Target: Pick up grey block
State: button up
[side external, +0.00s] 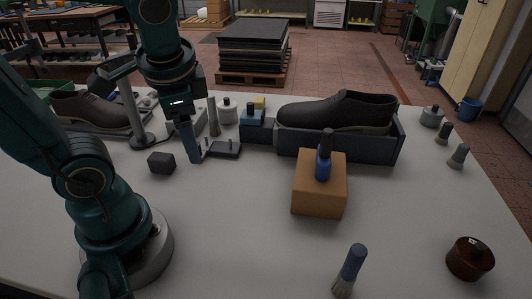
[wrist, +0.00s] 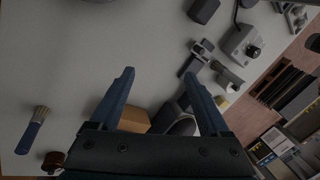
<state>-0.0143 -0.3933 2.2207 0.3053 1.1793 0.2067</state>
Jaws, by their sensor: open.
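The grey block (side external: 161,163) is a small dark cube on the white table, left of my gripper in the side view. In the wrist view a dark block (wrist: 203,11), which looks like the same one, lies at the top edge, partly cut off. My gripper (side external: 196,155) points down, right of the block and apart from it. In the wrist view its blue fingers (wrist: 159,73) are spread, with only bare table between the tips.
A dark bracket (side external: 224,150) lies just right of my gripper. A shoe in a dark tray (side external: 400,143), a tan box (side external: 320,195) with a blue bottle, and a brush (side external: 349,272) are further right. A stand (side external: 141,140) is behind the block. The front table is largely clear.

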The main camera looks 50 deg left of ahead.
jog(key=w+a+f+m+g+y, duration=0.2)
jog(key=a+f+m+g+y, duration=0.15)
jog(key=a+g, duration=0.45)
jog(key=m+g+y, duration=0.2)
jog(key=g+y, duration=0.1)
send_near(163, 157)
jog(key=x, duration=0.4)
jog(key=shift+s+a, duration=0.1)
jog(key=shift+a, duration=0.35)
jog(key=shift+s+a+f, duration=0.1)
jog(key=shift+s+f, duration=0.2)
jog(key=shift+s, duration=0.1)
jog(key=shift+x, duration=2.35)
grip_shut()
